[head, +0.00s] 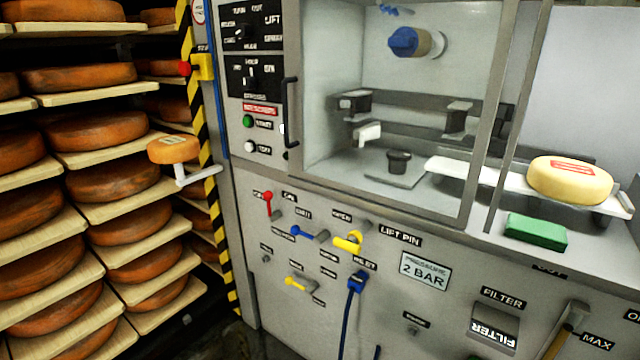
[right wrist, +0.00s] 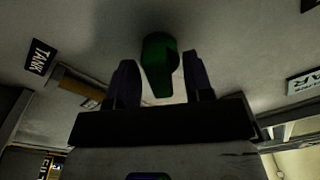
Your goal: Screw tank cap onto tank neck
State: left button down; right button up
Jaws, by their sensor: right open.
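In the right wrist view, my right gripper (right wrist: 160,84) is open, with its two dark fingers apart. A dark green part (right wrist: 158,62), rounded at one end with a narrower tongue, shows on the grey panel in line with the gap between the fingers. I cannot tell whether it is the tank cap or a handle, or whether the fingers touch it. A "TANK" label (right wrist: 39,58) is on the panel to the left. I cannot make out a tank neck for sure in either view. Neither gripper shows in the head view.
The head view shows a panel with red, blue and yellow (head: 348,241) levers and a blue hose (head: 352,300). Above is a cabinet (head: 420,120); a pale cheese wheel (head: 570,180) and green block (head: 536,232) are at right. Shelves of brown wheels (head: 110,185) fill the left.

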jog(key=shift+p, duration=0.3)
dwell(0.5)
grip_shut()
